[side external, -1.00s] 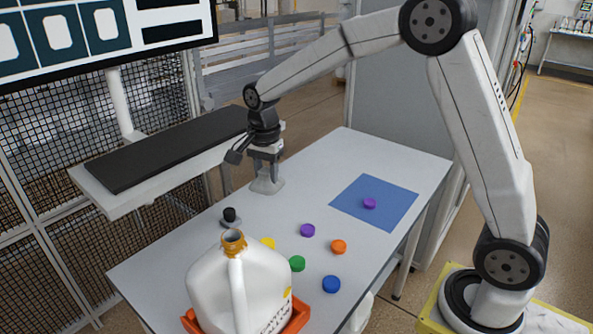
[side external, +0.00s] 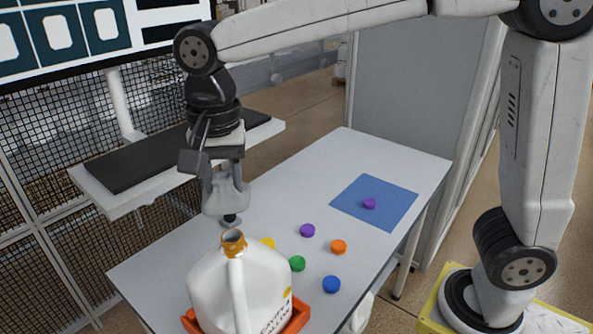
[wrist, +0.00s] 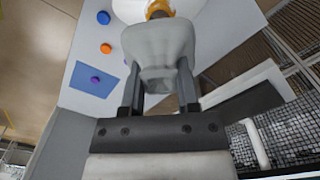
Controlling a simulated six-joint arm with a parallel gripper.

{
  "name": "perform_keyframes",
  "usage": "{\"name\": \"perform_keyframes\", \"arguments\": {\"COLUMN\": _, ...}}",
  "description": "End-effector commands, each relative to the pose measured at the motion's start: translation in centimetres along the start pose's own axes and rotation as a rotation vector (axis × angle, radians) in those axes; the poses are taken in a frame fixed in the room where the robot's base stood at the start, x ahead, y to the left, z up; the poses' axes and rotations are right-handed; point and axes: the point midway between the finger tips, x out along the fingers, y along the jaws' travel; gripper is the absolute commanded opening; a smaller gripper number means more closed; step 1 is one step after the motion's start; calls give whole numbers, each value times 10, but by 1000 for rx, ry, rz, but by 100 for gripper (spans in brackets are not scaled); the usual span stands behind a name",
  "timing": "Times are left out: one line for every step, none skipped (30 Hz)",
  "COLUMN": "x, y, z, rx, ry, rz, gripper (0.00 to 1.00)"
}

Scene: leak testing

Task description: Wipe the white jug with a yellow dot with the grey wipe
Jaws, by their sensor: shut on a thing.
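The white jug (side external: 215,290) with a yellow dot (side external: 287,292) stands upright in an orange tray (side external: 299,315) at the near end of the table. Its neck is orange-brown and open. My gripper (side external: 226,180) is shut on the grey wipe (side external: 226,198), which hangs below the fingers, above the table and behind the jug. In the wrist view the grey wipe (wrist: 160,50) fills the space between my fingers (wrist: 160,90) and hides part of the jug (wrist: 189,8). The wipe appears apart from the jug.
Several caps lie on the table (side external: 290,185): yellow, green (side external: 297,263), blue (side external: 331,284), orange (side external: 338,247) and purple (side external: 307,230). Another purple cap (side external: 369,203) lies on a blue mat (side external: 400,205).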

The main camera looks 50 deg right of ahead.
Motion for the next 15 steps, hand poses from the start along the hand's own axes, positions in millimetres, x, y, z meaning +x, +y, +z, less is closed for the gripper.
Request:
{"name": "perform_keyframes", "arguments": {"x": 0, "y": 0, "z": 1, "rx": -2, "ry": 0, "rz": 0, "gripper": 0}}
{"name": "perform_keyframes", "arguments": {"x": 0, "y": 0, "z": 1, "rx": -2, "ry": 0, "rz": 0, "gripper": 0}}
{"name": "perform_keyframes", "arguments": {"x": 0, "y": 0, "z": 1, "rx": -2, "ry": 0, "rz": 1, "gripper": 0}}
{"name": "perform_keyframes", "arguments": {"x": 0, "y": 0, "z": 1, "rx": -2, "ry": 0, "rz": 1, "gripper": 0}}
{"name": "perform_keyframes", "arguments": {"x": 0, "y": 0, "z": 1, "rx": -2, "ry": 0, "rz": 1, "gripper": 0}}
{"name": "perform_keyframes", "arguments": {"x": 0, "y": 0, "z": 0, "rx": -1, "ry": 0, "rz": 1, "gripper": 0}}
{"name": "perform_keyframes", "arguments": {"x": 1, "y": 0, "z": 0, "rx": -1, "ry": 0, "rz": 0, "gripper": 0}}
{"name": "perform_keyframes", "arguments": {"x": 2, "y": 0, "z": 0, "rx": -1, "ry": 0, "rz": 1, "gripper": 0}}
{"name": "perform_keyframes", "arguments": {"x": 2, "y": 0, "z": 0, "rx": -1, "ry": 0, "rz": 1, "gripper": 0}}
{"name": "perform_keyframes", "arguments": {"x": 3, "y": 0, "z": 0, "rx": -1, "ry": 0, "rz": 1, "gripper": 0}}
{"name": "perform_keyframes", "arguments": {"x": 4, "y": 0, "z": 0, "rx": -1, "ry": 0, "rz": 1, "gripper": 0}}
{"name": "perform_keyframes", "arguments": {"x": 6, "y": 0, "z": 0, "rx": -1, "ry": 0, "rz": 1, "gripper": 0}}
{"name": "perform_keyframes", "arguments": {"x": 8, "y": 0, "z": 0, "rx": -1, "ry": -1, "rz": 2, "gripper": 0}}
{"name": "perform_keyframes", "arguments": {"x": 9, "y": 0, "z": 0, "rx": 0, "ry": -1, "rz": 2, "gripper": 0}}
{"name": "perform_keyframes", "arguments": {"x": 12, "y": 0, "z": 0, "rx": 0, "ry": -1, "rz": 2, "gripper": 0}}
